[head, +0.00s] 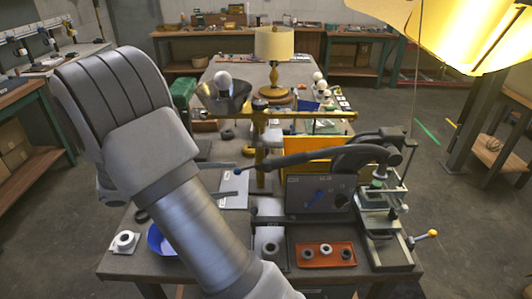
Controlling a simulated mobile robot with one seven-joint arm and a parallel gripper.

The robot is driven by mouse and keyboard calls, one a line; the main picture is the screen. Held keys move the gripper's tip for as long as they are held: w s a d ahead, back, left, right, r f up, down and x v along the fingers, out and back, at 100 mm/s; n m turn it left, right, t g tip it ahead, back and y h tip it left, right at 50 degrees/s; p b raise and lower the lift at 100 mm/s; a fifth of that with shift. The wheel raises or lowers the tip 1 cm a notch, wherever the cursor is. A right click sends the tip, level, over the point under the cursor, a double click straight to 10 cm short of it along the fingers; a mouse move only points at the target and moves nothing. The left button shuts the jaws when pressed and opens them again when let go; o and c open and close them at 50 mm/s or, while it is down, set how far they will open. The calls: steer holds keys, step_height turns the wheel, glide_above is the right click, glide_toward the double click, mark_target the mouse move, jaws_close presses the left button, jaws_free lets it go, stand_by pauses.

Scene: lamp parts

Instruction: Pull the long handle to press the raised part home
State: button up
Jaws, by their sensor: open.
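A dark lever press (388,228) stands at the right end of the near table. My gripper (233,180) shows as two dark fingers past my forearm, spread apart and open. The knob is near the fingertips; I cannot tell whether it lies between them. The rest of the gripper is hidden behind my arm.
An orange tray (325,256) with dark rings lies in front. A brass lamp stand (259,140) rises behind the handle. A yellow lampshade (465,35) hangs top right. A blue bowl (158,240) is partly behind my arm.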

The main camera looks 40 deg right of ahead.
mark_target(276, 164)
steer(key=s+d, duration=0.1)
steer(key=d, duration=0.4)
steer(key=s+d+h+p, duration=0.1)
steer(key=d, duration=0.4)
steer(key=s+d+f+h, duration=0.1)
steer(key=d, duration=0.5)
steer(key=shift+s+d+n, duration=0.1)
steer(key=shift+s+n, duration=0.05)
steer(key=shift+n, duration=0.25)
steer(key=shift+c, duration=0.3)
jaws_close()
stand_by(0.6)
